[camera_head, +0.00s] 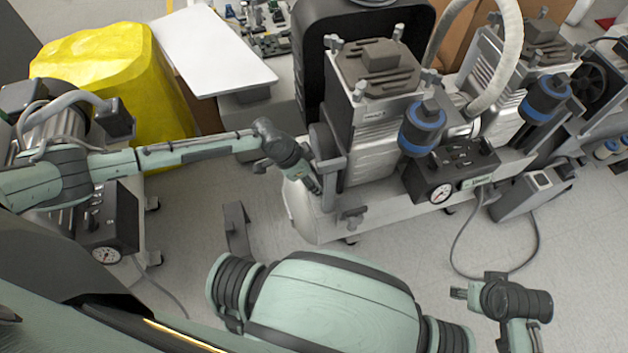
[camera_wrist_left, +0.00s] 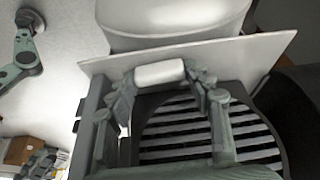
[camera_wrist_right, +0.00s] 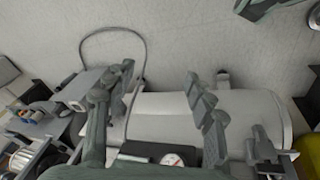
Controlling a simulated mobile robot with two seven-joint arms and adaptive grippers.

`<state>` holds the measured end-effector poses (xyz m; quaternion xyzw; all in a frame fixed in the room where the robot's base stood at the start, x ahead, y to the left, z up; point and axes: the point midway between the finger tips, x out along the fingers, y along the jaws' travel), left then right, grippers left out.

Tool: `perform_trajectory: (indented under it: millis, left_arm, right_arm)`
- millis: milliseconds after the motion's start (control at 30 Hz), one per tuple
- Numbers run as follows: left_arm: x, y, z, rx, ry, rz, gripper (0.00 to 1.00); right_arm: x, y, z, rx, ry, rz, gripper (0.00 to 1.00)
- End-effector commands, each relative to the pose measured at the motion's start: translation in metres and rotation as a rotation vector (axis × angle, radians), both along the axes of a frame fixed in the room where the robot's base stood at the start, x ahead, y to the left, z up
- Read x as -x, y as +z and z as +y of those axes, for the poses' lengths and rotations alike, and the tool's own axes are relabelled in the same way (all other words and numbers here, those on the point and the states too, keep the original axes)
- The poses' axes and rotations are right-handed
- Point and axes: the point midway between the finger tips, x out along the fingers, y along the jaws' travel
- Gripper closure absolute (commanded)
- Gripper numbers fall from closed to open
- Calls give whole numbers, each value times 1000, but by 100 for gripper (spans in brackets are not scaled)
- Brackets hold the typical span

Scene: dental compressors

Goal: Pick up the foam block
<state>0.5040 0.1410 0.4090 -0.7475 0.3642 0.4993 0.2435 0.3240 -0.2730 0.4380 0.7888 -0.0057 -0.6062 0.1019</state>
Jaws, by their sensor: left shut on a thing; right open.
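The foam block (camera_wrist_left: 160,72) is a small white block with rounded edges. In the left wrist view it sits between the two fingertips of my left gripper (camera_wrist_left: 162,78), which is shut on it. In the head view my left gripper (camera_head: 306,176) is beside the compressor, at the left end of its white tank, and the block cannot be made out there. My right gripper (camera_wrist_right: 160,84) is open in the right wrist view, with nothing between its fingers, above the floor and white tank.
The large compressor (camera_head: 380,95) with its pressure gauge (camera_head: 441,194) stands close to my left gripper. A yellow covered bin (camera_head: 120,85) and white board (camera_head: 208,45) are at left. A cable (camera_head: 495,272) loops on the floor at right. A second gauge unit (camera_head: 106,240) stands at lower left.

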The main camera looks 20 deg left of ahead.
Motion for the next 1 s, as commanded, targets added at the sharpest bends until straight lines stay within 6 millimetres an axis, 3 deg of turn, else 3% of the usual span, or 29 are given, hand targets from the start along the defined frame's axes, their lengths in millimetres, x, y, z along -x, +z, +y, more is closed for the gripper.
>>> perform_trajectory:
  millis: [433, 700, 1000]
  left_arm:
    - [0, 6, 0, 1, 0, -1, 58]
    - [0, 44, 0, 1, -1, -3, 58]
    - [44, 82, 57, -4, 1, 1, 58]
  right_arm:
    - [-9, 4, 4, -7, 1, -16, 45]
    - [-6, -6, 7, -20, -3, -8, 45]
    - [-2, -24, 8, -28, 1, 4, 45]
